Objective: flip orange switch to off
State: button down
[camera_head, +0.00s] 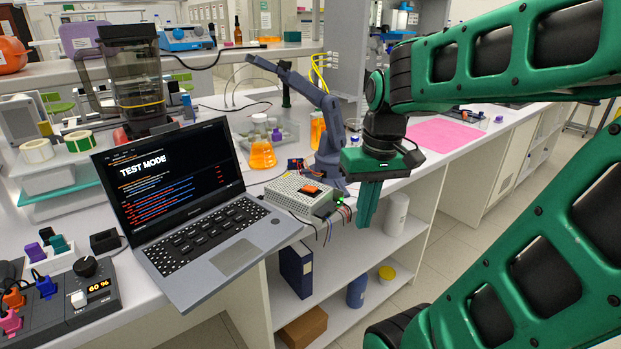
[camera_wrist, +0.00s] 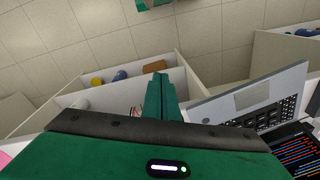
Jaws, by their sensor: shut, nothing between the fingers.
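The orange switch (camera_head: 311,188) sits on top of a beige perforated power-supply box (camera_head: 292,197) near the bench's front edge, right of the laptop. A small green light shows at the box's right end, by some wires. I cannot tell the switch's position. My gripper (camera_head: 366,226) points down, just right of the box and past the bench edge, apart from the switch. Its green fingers are together and empty. In the wrist view the fingers (camera_wrist: 158,80) are also together, and the switch is not visible there.
A laptop (camera_head: 210,250) reading TEST MODE stands left of the box. A dark blue-grey small arm (camera_head: 327,140) and a flask of orange liquid (camera_head: 262,155) stand behind it. Open shelves (camera_head: 335,285) lie below the bench edge. A pink mat (camera_head: 440,135) lies to the right.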

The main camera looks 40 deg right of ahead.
jog(key=w+d+r+n+t, duration=0.15)
jog(key=w+r+n, duration=0.35)
jog(key=w, duration=0.5)
jog(key=w+d+r+n, duration=0.2)
jog(key=w+r, duration=0.5)
jog(key=w, duration=0.2)
send_over(312, 188)
jog(key=shift+n, duration=0.4)
jog(key=f, duration=1.2)
jog(key=shift+s+f, duration=0.4)
jog(key=shift+d+f, duration=0.1)
jog(key=shift+f, duration=0.4)
